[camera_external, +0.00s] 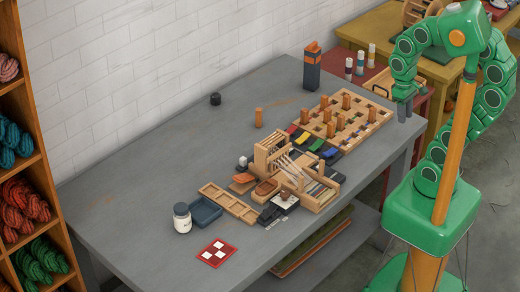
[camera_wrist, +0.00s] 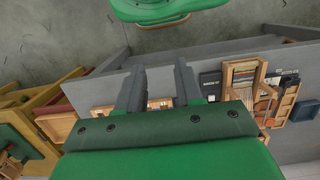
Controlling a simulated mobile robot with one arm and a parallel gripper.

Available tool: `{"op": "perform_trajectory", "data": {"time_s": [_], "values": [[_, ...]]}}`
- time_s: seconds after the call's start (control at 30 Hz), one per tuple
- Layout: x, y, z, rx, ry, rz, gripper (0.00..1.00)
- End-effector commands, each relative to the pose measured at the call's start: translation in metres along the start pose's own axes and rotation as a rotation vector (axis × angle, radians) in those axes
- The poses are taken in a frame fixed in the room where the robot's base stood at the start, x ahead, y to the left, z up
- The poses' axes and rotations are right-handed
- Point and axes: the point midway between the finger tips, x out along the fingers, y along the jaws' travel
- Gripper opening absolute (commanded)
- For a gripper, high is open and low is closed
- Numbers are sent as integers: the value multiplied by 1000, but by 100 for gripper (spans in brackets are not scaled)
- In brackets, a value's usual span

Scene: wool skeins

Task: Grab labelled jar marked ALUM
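A white jar (camera_external: 182,218) with a dark lid and a label stands upright near the front left part of the grey table (camera_external: 130,200). Its label print is too small to read for certain. My gripper (camera_external: 404,110) is far from it, at the right end of the table beside the wooden peg board. In the wrist view my gripper (camera_wrist: 158,70) has its two fingers apart with nothing held between them. The jar does not show in the wrist view.
A small wooden loom (camera_external: 300,180) and the peg board (camera_external: 345,122) fill the table's middle and right. A dark orange-banded box (camera_external: 312,70) stands behind. The table's back left is mostly clear.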

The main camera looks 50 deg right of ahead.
Motion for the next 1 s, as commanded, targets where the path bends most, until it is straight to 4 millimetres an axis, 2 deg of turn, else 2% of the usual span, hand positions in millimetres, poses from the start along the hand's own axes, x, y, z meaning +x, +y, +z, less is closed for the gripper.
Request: {"op": "perform_trajectory", "data": {"time_s": [0.03, 0.07, 0.33, 0.6, 0.73, 0.87, 1.0], "values": [[0, 0, 0, 0, 0, 0, 44], [0, 0, 0, 0, 0, 0, 49], [0, 0, 0, 0, 0, 0, 90], [0, 0, 0, 0, 0, -1, 91], [-1, -7, -7, 3, -4, -17, 91], [-4, -26, -24, 13, -11, -63, 91], [-9, -55, -50, 33, -25, -132, 91]]}}
